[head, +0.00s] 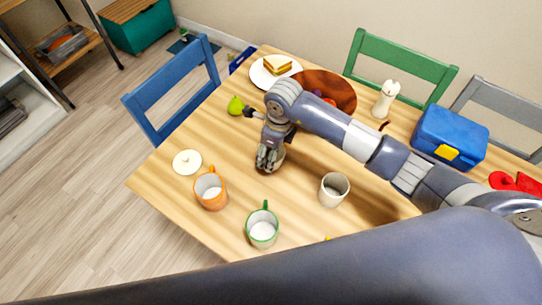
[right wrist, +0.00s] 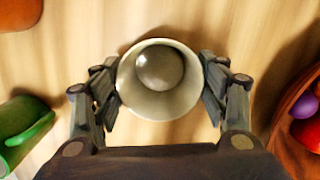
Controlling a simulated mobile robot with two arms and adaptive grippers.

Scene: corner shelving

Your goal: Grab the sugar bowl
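In the right wrist view, a pale, round open vessel (right wrist: 125,92), apparently the sugar bowl, stands between the fingers of my right gripper (right wrist: 160,88). A round grey shape shows inside it. One finger is close against each side; I cannot tell whether they press on it. In the head view my right gripper (head: 268,158) points down at the table and mostly hides this vessel. A cream round lid with a knob (head: 187,162) lies left of it. My left gripper is not in view.
An orange mug (head: 210,190), a green-handled mug (head: 263,229) and a white cup (head: 335,190) stand nearby on the wooden table (head: 160,195).

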